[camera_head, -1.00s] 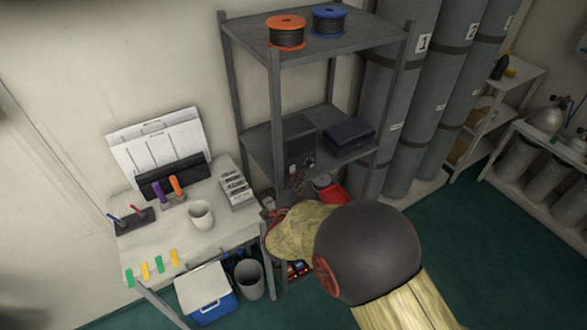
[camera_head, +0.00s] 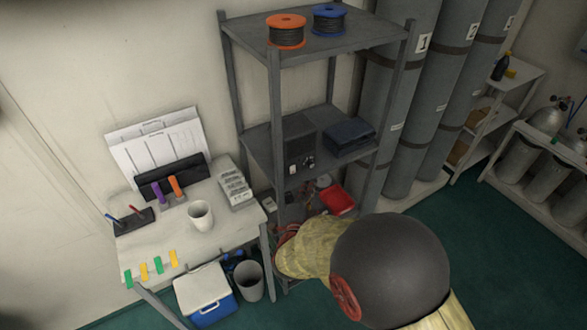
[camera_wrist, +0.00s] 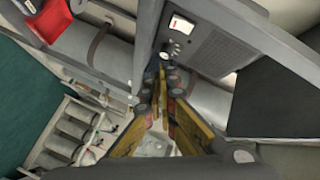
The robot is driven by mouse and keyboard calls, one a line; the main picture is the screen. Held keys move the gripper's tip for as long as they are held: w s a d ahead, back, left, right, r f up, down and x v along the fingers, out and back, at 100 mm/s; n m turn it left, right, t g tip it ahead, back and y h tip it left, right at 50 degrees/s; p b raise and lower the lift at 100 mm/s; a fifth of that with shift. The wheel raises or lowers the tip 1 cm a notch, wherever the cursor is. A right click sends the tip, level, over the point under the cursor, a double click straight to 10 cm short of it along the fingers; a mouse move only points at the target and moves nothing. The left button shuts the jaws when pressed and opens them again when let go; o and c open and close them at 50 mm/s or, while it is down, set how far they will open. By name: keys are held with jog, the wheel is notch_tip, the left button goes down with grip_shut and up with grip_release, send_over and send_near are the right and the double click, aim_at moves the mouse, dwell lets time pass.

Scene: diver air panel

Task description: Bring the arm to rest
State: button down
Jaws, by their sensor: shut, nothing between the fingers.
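My arm (camera_head: 390,268) comes in from the bottom right of the head view, with a dark round joint and a tan sleeve-like link. It reaches toward the foot of the grey shelf unit. My gripper shows in the wrist view (camera_wrist: 163,82), its yellow and dark fingers closed together at the tips with nothing between them. Beyond the fingertips is the front of a grey box with a dial and a small meter (camera_wrist: 181,24). In the head view the gripper is not clearly visible; the arm covers that area.
The grey shelf unit (camera_head: 274,110) stands just beyond the arm, with a red tray (camera_head: 337,200) low on it. A white table (camera_head: 160,238) with a cup (camera_head: 200,214) is at left. Tall grey cylinders (camera_head: 412,95) stand at the right. Green floor at the lower right looks clear.

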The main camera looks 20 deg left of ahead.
dwell(0.4)
jog(key=s+a+f+n+g+y, duration=0.2)
jog(key=s+a+f+n+g, duration=0.2)
jog(key=s+f+n+g, duration=0.55)
jog(key=s+d+n+g, duration=0.2)
jog(key=s, duration=0.4)
jog(key=s+d+r+h, duration=0.1)
jog(key=s+d+r, duration=0.3)
jog(key=d+r, duration=0.5)
jog(key=s+d+r+h, duration=0.1)
jog(key=s+d+r, duration=0.4)
jog(key=d+r, duration=0.4)
jog(key=s+d+r+h, duration=0.1)
jog(key=s+d+r, duration=0.3)
jog(key=d+r, duration=0.5)
jog(key=d, duration=1)
jog(key=shift+s+t+h, duration=0.2)
jog(key=shift+t+h, duration=0.15)
jog(key=shift+h, duration=0.05)
